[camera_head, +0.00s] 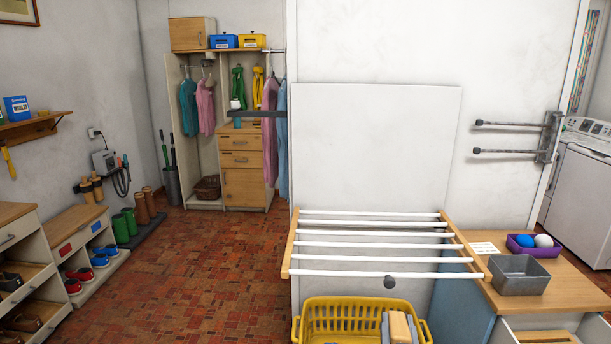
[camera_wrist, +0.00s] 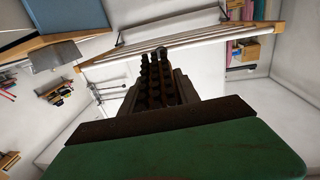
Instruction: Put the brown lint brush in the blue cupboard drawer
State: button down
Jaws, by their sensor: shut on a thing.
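The blue cupboard (camera_head: 459,306) stands to the right, with a wooden top. At its front, a pale-edged drawer (camera_head: 543,336) with a brown inside appears pulled out; its lower part is cut off by the picture.
A white-barred drying rack (camera_head: 375,247) juts from the wall just beyond my gripper. The yellow basket (camera_head: 340,318) is below it. A grey tin (camera_head: 520,276) and a purple tray (camera_head: 534,250) with two balls stand on the cupboard top. The tiled floor at left is clear.

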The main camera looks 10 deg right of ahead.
jog(key=w+a+r+n+y+p, duration=0.1)
jog(key=a+r+n+y, duration=0.1)
jog(key=a, duration=0.6)
jog(key=w+a+r+n+t+y+p, duration=0.1)
jog(key=w+a+r+n+y, duration=0.1)
jog(key=a+y, duration=0.3)
jog(key=a+r, duration=0.1)
jog(key=a, duration=0.2)
jog(key=shift+w+a+n, duration=0.2)
jog(key=shift+a+n, duration=0.05)
jog(key=shift+n, duration=0.05)
jog(key=shift+d+f, duration=0.1)
jog(key=shift+d, duration=0.05)
